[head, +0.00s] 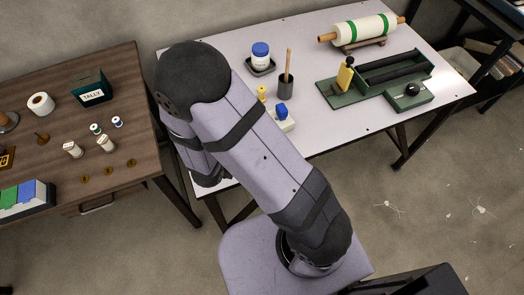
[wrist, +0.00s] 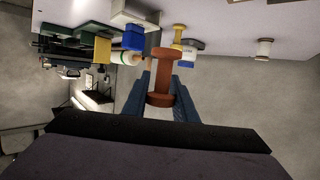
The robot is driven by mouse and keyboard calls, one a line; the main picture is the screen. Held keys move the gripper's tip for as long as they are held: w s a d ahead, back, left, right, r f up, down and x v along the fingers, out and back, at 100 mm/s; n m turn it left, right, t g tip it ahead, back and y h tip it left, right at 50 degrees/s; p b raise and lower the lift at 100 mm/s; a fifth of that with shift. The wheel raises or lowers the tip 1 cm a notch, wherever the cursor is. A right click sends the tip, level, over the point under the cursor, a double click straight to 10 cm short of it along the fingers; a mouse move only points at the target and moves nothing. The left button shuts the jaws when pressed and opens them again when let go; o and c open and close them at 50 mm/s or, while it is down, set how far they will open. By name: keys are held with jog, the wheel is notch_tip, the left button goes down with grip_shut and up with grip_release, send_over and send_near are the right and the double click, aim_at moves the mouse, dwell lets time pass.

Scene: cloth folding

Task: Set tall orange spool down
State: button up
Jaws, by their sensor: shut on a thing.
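The tall orange spool (wrist: 160,76) shows in the wrist view between the two blue-grey fingers of my gripper (wrist: 163,80). My gripper is shut around its narrow middle, with a wide flange beyond the fingers and another nearer the camera. In the wrist view it lies against a view of the grey floor and the pale table; I cannot tell whether it touches anything. In the head view my own arm hides both gripper and spool.
The pale table (head: 300,38) holds a blue-lidded jar (head: 260,57), a dark cup with a stick (head: 286,84), a yellow piece (head: 262,92), a blue piece (head: 281,109) on a white block and a green tool tray (head: 330,95). A brown table (head: 60,110) with small spools stands left.

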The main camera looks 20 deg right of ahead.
jog(key=s+d+m+g+h, duration=0.2)
jog(key=s+d, duration=0.2)
jog(key=shift+a+f+b, duration=0.2)
jog(key=shift+f+b, duration=0.25)
jog(key=shift+f, duration=4.1)
jog(key=shift+f, duration=0.1)
jog(key=shift+f, duration=0.1)
jog(key=o, duration=1)
